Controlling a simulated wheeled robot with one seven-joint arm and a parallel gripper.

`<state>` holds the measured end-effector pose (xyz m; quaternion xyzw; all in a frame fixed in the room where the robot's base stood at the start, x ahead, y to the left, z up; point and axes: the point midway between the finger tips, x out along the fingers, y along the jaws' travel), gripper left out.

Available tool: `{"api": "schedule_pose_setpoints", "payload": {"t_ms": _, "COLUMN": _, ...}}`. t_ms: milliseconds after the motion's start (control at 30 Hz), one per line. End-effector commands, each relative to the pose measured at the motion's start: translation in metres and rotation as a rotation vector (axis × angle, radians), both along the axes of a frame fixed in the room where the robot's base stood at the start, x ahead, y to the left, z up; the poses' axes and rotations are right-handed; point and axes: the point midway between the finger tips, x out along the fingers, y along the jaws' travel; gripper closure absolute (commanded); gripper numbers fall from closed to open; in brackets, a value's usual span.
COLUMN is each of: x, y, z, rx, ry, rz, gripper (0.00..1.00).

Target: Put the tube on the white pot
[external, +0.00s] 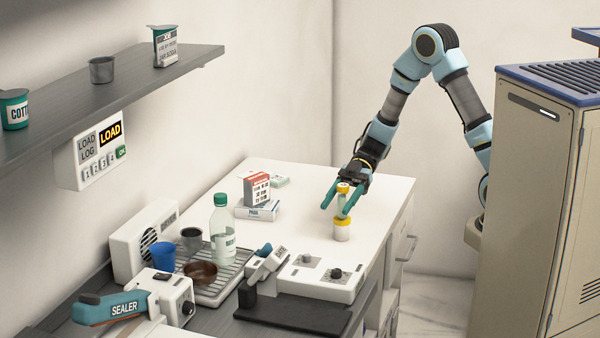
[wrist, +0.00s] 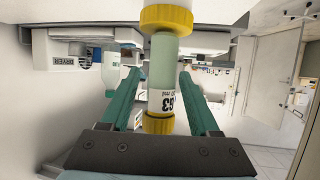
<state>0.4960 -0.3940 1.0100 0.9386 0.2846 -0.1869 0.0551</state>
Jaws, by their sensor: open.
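The tube (external: 344,204), pale green with a white label and a yellow cap, stands upright on the yellow lid of the white pot (external: 341,234). The pot sits on the white worktop. In the upside-down wrist view the tube (wrist: 163,62) runs from its capped end, near my gripper's palm, to the pot's yellow lid (wrist: 166,18); I see no gap there. My gripper (external: 339,203) is open, its green fingers on either side of the tube. In the wrist view (wrist: 159,78) a gap shows between each finger and the tube.
The worktop (external: 300,222) around the pot is clear. A red-and-white box (external: 256,190) on a flat white box (external: 257,212) stands to the left. Nearer are a bottle (external: 222,238), a drip tray with cups, and a white device with knobs (external: 318,280). A beige cabinet (external: 528,200) is at right.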

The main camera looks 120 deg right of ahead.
Motion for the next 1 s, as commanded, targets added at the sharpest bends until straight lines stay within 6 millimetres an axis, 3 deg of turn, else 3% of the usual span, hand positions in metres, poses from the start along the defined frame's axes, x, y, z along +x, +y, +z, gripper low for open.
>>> {"api": "schedule_pose_setpoints", "payload": {"t_ms": 500, "x": -0.075, "y": -0.051, "z": 0.036, "rx": -0.004, "ry": 0.000, "rz": -0.002, "gripper": 0.38}}
{"api": "schedule_pose_setpoints", "payload": {"t_ms": 700, "x": -0.087, "y": -0.058, "z": 0.042, "rx": 0.000, "ry": 0.001, "rz": -0.001, "gripper": 0.38}}
{"api": "schedule_pose_setpoints", "payload": {"t_ms": 1000, "x": -0.087, "y": -0.058, "z": 0.043, "rx": 0.000, "ry": 0.000, "rz": 0.000, "gripper": 0.38}}
